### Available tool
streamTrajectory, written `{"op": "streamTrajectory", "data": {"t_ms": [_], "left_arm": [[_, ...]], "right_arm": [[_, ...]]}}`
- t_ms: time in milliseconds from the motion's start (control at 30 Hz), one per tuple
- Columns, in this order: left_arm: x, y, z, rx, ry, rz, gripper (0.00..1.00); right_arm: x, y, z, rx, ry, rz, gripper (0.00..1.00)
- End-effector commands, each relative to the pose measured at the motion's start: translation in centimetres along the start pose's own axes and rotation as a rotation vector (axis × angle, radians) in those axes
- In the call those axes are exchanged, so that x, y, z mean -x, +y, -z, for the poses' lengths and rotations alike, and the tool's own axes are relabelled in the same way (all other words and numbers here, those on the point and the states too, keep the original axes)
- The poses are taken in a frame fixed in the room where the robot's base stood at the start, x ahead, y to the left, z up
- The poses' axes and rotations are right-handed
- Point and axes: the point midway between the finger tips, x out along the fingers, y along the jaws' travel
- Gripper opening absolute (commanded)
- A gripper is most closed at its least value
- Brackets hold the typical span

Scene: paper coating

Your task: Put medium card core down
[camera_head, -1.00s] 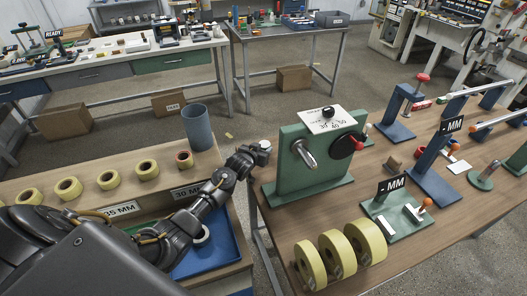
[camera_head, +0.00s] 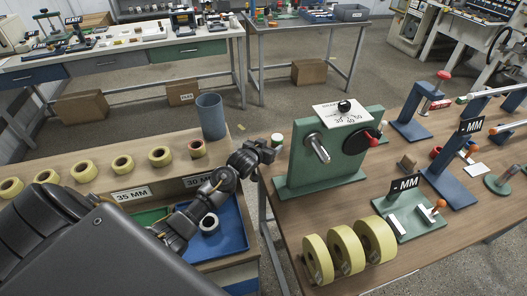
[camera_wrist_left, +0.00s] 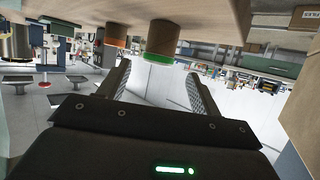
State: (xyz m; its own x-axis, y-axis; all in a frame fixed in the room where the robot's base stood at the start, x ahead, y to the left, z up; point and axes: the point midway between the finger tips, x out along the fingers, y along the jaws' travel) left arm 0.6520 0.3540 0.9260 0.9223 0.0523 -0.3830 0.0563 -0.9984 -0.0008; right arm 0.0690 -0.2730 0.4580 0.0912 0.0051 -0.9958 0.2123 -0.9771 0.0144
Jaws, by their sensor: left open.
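My left gripper (camera_head: 262,150) is at the left edge of the right table, just left of the green machine. It is open and empty. A card core with a green band (camera_head: 278,140) stands just beyond its fingertips, partly hidden by them. The left wrist view is upside down. There the brown core with its green end (camera_wrist_left: 160,42) lies ahead, between the lines of the open fingers (camera_wrist_left: 158,85), with a gap. Another core with an orange end (camera_wrist_left: 115,42) is beside it. My right gripper is not in view.
The green machine (camera_head: 318,165) stands close right of the gripper. Several yellow tape rolls (camera_head: 348,250) stand at the table's front.

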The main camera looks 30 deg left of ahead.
Motion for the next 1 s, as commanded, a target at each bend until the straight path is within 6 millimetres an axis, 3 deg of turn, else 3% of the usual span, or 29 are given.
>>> {"op": "streamTrajectory", "data": {"t_ms": [200,400,1000], "left_arm": [[4.1,0.0,-0.1,0.000,0.001,-0.001,0.64],[6.2,0.1,-0.1,-0.001,-0.001,-0.002,0.64],[6.6,0.0,0.0,0.000,0.000,-0.001,0.64]], "right_arm": [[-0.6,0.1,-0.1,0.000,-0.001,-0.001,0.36],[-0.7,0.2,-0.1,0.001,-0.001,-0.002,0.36],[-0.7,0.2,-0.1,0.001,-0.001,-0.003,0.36]]}}
